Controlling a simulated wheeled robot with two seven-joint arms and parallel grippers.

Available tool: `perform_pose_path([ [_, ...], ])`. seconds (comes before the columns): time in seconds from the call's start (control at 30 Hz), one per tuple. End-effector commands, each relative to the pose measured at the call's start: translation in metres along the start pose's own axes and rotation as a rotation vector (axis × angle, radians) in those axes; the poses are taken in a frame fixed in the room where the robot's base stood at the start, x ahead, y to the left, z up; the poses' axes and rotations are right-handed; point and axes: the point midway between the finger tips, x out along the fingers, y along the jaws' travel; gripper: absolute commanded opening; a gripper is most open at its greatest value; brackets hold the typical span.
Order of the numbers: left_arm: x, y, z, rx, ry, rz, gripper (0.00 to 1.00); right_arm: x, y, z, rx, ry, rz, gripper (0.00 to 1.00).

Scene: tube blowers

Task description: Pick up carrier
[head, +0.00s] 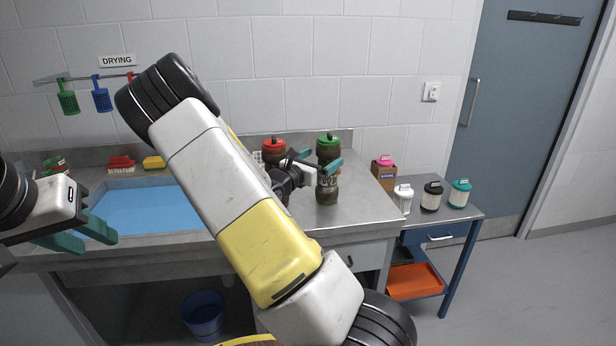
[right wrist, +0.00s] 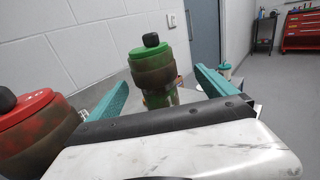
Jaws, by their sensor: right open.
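A carrier with a green lid and a grimy brown-green body (head: 328,189) stands upright on the metal counter (head: 365,208); it also shows in the right wrist view (right wrist: 160,97). A similar carrier with a red lid (head: 273,146) stands to its left, partly behind my right arm, and fills the left edge of the right wrist view (right wrist: 30,125). My right gripper (head: 318,160) is open at the green-lidded carrier. In the right wrist view that carrier shows between the two teal fingers (right wrist: 160,92); contact cannot be told. My left gripper (head: 98,240) is open and empty in front of the sink.
A blue-filled sink (head: 145,212) lies left in the counter. A pink-lidded carrier in a brown box (head: 384,175) stands at the counter's right end. White (head: 404,199), black (head: 431,196) and teal (head: 459,194) jars stand on the side table. My right arm hides the counter's middle.

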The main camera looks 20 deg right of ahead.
Motion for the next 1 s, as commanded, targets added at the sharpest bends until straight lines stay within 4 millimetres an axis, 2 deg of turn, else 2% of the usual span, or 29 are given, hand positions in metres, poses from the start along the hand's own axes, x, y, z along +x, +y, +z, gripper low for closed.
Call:
perform_pose_path([
  [0.17,0.0,0.0,0.0,-0.001,0.0,0.0,0.36,0.006,0.003,0.0,-0.013,-0.007,0.009,0.96],
  [0.7,0.0,0.0,0.0,0.0,0.0,0.0,0.36,0.073,0.01,0.001,-0.012,-0.006,0.007,0.96],
  [1.0,0.0,0.0,0.0,0.0,0.0,0.0,0.36,0.078,0.01,0.002,-0.011,-0.005,0.008,0.96],
])
